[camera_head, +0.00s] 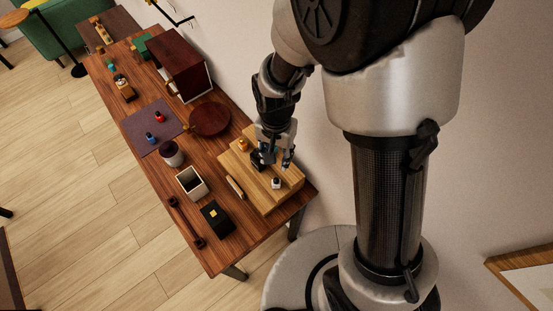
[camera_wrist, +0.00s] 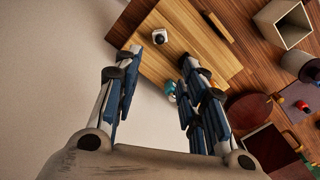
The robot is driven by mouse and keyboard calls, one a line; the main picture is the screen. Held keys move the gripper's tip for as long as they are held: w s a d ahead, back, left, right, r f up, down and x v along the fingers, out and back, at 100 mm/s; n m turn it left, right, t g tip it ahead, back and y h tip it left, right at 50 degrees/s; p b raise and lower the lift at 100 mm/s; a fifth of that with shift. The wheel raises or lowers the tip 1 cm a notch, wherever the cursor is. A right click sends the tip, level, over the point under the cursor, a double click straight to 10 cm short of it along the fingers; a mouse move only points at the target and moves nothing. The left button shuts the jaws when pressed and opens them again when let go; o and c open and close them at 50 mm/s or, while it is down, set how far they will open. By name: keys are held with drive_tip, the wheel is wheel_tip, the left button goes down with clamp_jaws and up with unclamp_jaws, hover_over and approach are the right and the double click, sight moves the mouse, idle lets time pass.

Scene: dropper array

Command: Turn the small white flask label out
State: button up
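The small white flask (camera_head: 276,183) stands on the light wooden board at the near right end of the table. It also shows in the wrist view (camera_wrist: 160,36), between and beyond my fingertips, with a dark round spot on it. I cannot tell which way its label faces. My gripper (camera_head: 275,163) hangs above the board, behind the flask in the head view. The flask is apart from the fingers.
On the wooden board (camera_head: 262,200), an orange flask (camera_head: 243,145) stands toward the back, and a teal one (camera_wrist: 171,90) shows beside my right finger. A light stick (camera_head: 235,187) lies at the left. Further left are a white open box (camera_head: 191,183) and a black box (camera_head: 216,217).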

sight(276, 180)
wheel_tip(276, 180, down, 15)
drive_tip(key=shift+r+b, duration=0.15)
drive_tip(key=shift+b, duration=0.8)
drive_tip(key=shift+c, duration=0.5)
clamp_jaws()
